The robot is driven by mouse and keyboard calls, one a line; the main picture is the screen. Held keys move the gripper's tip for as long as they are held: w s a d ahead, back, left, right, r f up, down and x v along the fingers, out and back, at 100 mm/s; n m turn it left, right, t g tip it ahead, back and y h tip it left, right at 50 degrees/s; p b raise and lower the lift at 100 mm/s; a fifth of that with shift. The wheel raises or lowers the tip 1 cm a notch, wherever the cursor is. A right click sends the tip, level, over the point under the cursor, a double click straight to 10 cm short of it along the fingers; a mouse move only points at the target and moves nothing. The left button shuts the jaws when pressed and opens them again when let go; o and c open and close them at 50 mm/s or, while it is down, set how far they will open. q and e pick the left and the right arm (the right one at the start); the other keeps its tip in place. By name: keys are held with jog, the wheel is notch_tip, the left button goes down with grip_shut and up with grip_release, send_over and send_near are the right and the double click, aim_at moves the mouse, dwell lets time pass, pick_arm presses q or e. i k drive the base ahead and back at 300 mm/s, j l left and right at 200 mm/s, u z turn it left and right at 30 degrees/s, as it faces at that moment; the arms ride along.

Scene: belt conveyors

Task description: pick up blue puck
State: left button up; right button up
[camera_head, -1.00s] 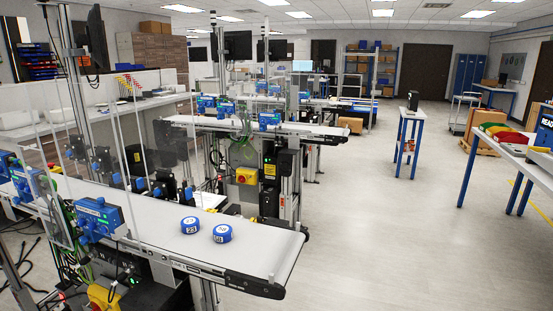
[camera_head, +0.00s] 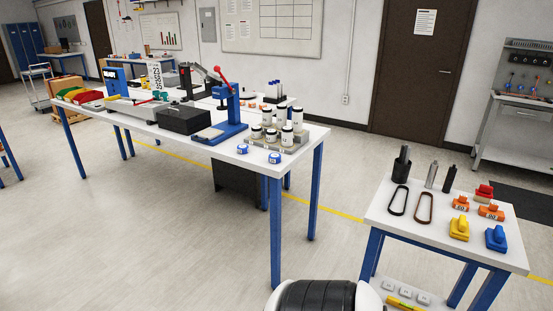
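Two small blue pucks with white labelled tops sit on the near right corner of the long white table. The left puck (camera_head: 242,148) is close to the front edge, and the right puck (camera_head: 274,157) is nearer the corner. They stand apart from each other. The numbers on them are too small to read. Neither of my grippers is in view. A dark ribbed part with white sides, which looks like part of my own body, shows at the bottom edge.
The long table (camera_head: 170,127) also holds a blue press (camera_head: 226,120), a black box (camera_head: 185,118) and a stand of white jars (camera_head: 287,136). A smaller table (camera_head: 400,218) at right carries belts, dark cylinders and coloured parts. Open floor (camera_head: 170,220) lies in front.

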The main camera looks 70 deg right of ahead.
aim_at(274, 158)
jog(key=z, duration=2.4)
